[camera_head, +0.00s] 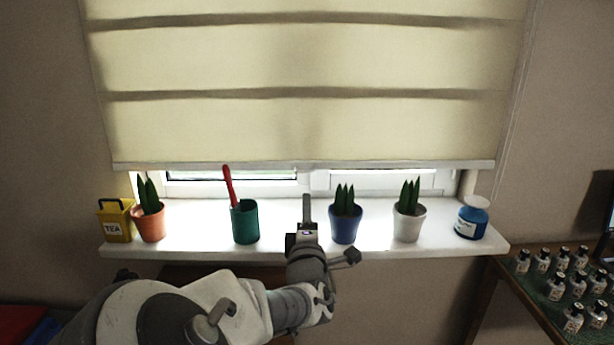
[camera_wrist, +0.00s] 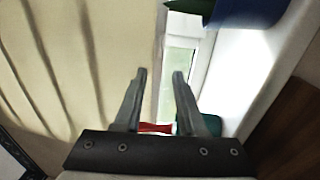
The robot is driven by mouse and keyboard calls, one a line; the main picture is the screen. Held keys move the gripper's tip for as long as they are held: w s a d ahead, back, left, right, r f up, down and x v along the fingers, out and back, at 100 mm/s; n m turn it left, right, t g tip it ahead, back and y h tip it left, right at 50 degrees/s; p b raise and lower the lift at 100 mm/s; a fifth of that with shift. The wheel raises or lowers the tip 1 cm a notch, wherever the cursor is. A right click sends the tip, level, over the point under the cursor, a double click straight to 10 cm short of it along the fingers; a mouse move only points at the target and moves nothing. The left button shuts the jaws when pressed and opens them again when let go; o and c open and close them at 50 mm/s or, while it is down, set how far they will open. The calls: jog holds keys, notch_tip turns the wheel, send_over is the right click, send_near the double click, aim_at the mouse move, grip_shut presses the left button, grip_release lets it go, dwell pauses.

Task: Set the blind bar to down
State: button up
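The cream blind (camera_head: 300,125) hangs over the window in the head view, and its pale blind bar (camera_head: 400,165) runs level along the lower edge. A strip of window shows below the bar. My gripper (camera_head: 306,205) points up in front of the sill, below the bar near its middle. In the wrist view my gripper (camera_wrist: 159,76) is open with nothing between its fingers. The blind bar (camera_wrist: 160,45) runs up the picture beyond the fingertips, apart from them as far as I can tell.
The white sill (camera_head: 195,245) carries a yellow tea tin (camera_head: 117,222), an orange plant pot (camera_head: 149,225), a green cup (camera_head: 244,224) with a red stick (camera_head: 227,186), a blue plant pot (camera_head: 345,226), a white plant pot (camera_head: 408,226) and a blue jar (camera_head: 471,222). Small bottles stand at right.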

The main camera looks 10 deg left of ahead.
aim_at(306, 172)
jog(key=b+x, duration=0.1)
jog(key=x, duration=1.3)
jog(key=shift+w+a+b, duration=0.15)
jog(key=shift+w+b, duration=0.2)
jog(key=shift+b, duration=0.05)
grip_shut()
dwell(0.8)
